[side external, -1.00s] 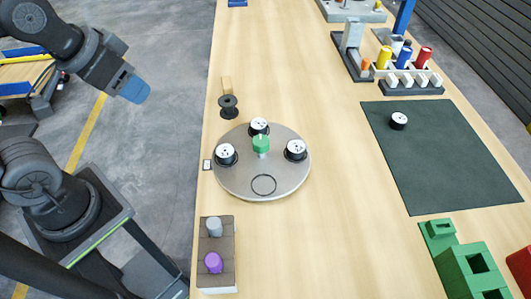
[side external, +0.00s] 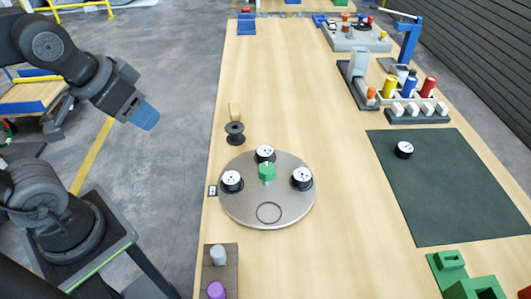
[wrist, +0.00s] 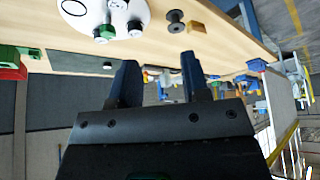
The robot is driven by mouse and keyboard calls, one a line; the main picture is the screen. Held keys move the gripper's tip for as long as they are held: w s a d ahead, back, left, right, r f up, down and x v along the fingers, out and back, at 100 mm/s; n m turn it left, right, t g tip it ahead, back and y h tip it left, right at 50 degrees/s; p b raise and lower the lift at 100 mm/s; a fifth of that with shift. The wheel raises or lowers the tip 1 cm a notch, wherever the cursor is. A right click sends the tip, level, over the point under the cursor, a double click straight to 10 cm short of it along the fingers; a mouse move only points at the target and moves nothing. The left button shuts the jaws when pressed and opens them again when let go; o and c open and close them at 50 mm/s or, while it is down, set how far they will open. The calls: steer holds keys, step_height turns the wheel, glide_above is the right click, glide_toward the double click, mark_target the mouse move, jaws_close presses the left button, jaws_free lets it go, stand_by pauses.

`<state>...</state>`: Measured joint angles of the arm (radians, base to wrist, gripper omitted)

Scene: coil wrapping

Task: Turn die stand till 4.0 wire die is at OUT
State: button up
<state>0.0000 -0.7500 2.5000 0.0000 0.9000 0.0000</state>
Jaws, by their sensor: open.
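The die stand (side external: 243,210) is a round grey turntable with a green knob (side external: 267,172) at its middle. Three white-topped dies sit on it: one at left (side external: 232,180), one at back (side external: 265,153), one at right (side external: 302,178). The front place shows only a black ring (side external: 269,213). The die sizes are too small to read. A small white plate (side external: 212,191) lies at the stand's left edge; its marking is not legible. My gripper (side external: 145,117) is open and empty, off the table's left side, well away from the stand. Its fingers show in the wrist view (wrist: 160,82).
A black spool (side external: 235,133) and a wooden block (side external: 234,111) stand behind the stand. A block with grey and purple pegs (side external: 220,268) is in front. A dark mat (side external: 450,200) with another white-topped die (side external: 404,150) lies right. Table between stand and mat is clear.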

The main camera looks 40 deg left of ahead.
steer(key=shift+o, duration=1.6)
steer(key=shift+w+d+r, duration=0.15)
steer(key=shift+w+r, duration=0.05)
steer(key=shift+w, duration=0.15)
steer(key=shift+o, duration=0.5)
steer(key=w+d+r+g, duration=0.1)
steer(key=w+d+g, duration=0.1)
steer(key=w+d, duration=0.3)
steer(key=shift+w+r+g+h, duration=0.2)
steer(key=shift+w+g+h, duration=0.1)
steer(key=shift+w, duration=0.9)
steer(key=g, duration=0.3)
glide_above(267, 168)
step_height(267, 168, down, 6)
steer(key=r, duration=0.1)
step_height(267, 168, down, 13)
steer(key=shift+f, duration=0.2)
steer(key=shift+c, duration=0.4)
jaws_close()
